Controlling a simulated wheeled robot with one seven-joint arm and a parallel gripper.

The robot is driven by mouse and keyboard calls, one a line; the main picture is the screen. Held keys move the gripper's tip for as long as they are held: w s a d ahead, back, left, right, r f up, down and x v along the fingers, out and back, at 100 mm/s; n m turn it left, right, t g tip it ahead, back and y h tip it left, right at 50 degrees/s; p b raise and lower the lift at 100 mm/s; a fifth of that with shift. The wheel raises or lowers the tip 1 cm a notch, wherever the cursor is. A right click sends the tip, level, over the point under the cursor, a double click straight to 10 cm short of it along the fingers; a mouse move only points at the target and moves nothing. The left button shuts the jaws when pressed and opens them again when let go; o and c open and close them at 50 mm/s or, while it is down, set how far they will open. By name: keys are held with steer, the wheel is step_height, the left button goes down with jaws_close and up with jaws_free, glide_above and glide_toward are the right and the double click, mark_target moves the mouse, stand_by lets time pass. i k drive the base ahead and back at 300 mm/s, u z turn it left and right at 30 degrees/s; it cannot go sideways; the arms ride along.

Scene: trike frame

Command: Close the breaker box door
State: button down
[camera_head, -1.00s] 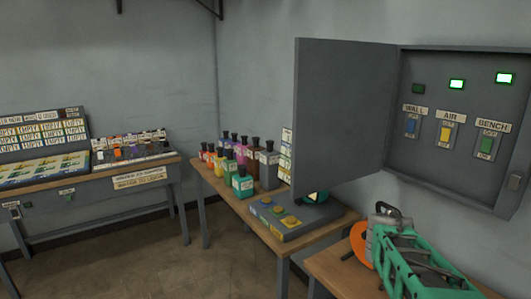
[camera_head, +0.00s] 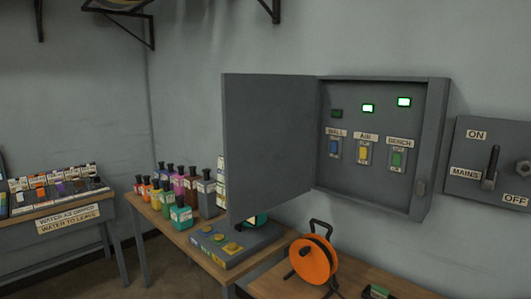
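The grey breaker box (camera_head: 433,150) is mounted on the wall right of centre. Its door (camera_head: 268,145) stands wide open, swung out to the left from the box's left edge. Inside the box are switches labelled WALL (camera_head: 335,148), AIR (camera_head: 363,153) and BENCH (camera_head: 397,158). Above them are three indicator lights; the middle and right ones glow bright green and the left one is dark. My gripper is not in view.
A MAINS switch panel (camera_head: 470,185) is right of the box. Below, a wooden bench (camera_head: 265,288) holds an orange cable reel (camera_head: 313,260). A table behind the door carries several coloured bottles (camera_head: 181,216) and a grey button panel (camera_head: 222,247).

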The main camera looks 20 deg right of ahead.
mark_target(268, 118)
steer(key=k, duration=0.4)
steer(key=u, duration=1.05)
steer(key=i, duration=2.6)
steer(key=z, duration=3)
steer(key=k, duration=0.4)
steer(key=u, duration=1.35)
